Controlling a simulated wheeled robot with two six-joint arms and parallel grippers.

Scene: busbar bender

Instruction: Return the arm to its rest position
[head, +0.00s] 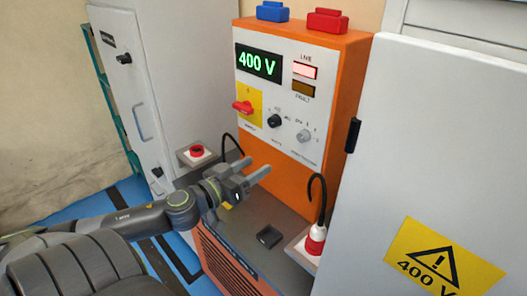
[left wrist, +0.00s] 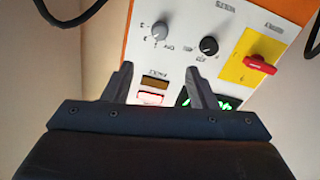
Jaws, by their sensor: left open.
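My left gripper (head: 256,179) reaches in from the left, in front of the orange cabinet (head: 344,85) and above its dark ledge. Its two fingers are apart with nothing between them, and they also show in the left wrist view (left wrist: 159,88). The white panel carries a lit green 400 V display (head: 258,62), a red switch on a yellow plate (head: 245,107), a black knob (head: 274,121) and a grey knob (head: 304,136). The fingers look clear of the panel in the head view. My right gripper is not in view.
A red and white plug (head: 316,240) with a black cable stands at the right. A grey cabinet door (head: 440,150) with a 400 V warning sign (head: 440,256) fills the right side.

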